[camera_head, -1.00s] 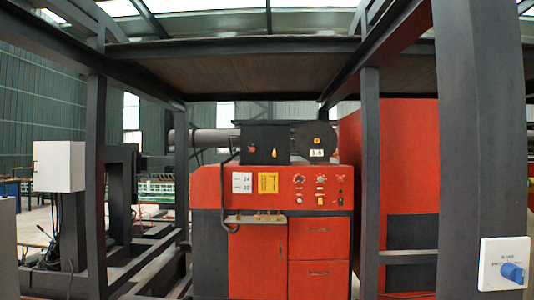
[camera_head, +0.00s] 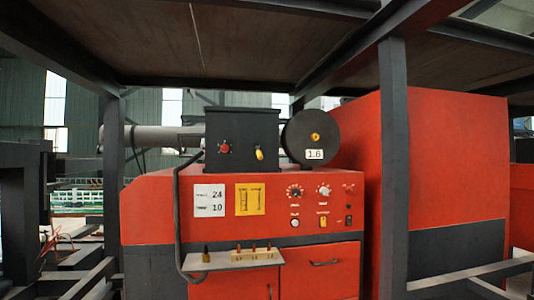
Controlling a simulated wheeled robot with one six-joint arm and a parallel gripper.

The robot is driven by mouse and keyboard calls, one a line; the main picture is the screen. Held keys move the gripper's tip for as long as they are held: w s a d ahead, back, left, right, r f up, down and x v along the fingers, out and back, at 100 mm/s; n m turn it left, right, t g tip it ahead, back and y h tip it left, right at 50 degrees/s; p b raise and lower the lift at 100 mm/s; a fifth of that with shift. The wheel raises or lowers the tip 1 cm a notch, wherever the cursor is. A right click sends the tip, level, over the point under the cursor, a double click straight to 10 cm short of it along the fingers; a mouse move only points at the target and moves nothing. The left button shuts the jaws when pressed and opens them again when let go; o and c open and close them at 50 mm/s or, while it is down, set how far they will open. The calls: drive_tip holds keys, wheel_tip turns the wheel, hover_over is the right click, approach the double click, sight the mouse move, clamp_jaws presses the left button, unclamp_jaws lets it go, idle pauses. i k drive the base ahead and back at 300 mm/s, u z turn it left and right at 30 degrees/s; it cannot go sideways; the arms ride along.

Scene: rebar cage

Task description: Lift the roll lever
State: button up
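A black box (camera_head: 240,138) stands on top of the red machine cabinet (camera_head: 330,185). On its front face is a small yellow-tipped lever (camera_head: 259,153), tilted slightly; it looks like the roll lever, though no label on it is readable. A red round knob (camera_head: 224,148) sits to its left on the same face. My gripper is out of view.
The cabinet front carries dials and switches (camera_head: 322,206), a yellow placard (camera_head: 249,199) and a white "24 / 10" plate (camera_head: 209,200). A small shelf (camera_head: 235,261) with several brass tips juts out below. A dark post (camera_head: 393,165) stands right of the cabinet, with a steel canopy overhead.

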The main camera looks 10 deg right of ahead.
sight(259, 155)
drive_tip(key=u, duration=0.05)
drive_tip(key=k, duration=0.65)
drive_tip(key=u, duration=0.5)
drive_tip(key=i, duration=1.7)
drive_tip(key=z, duration=0.25)
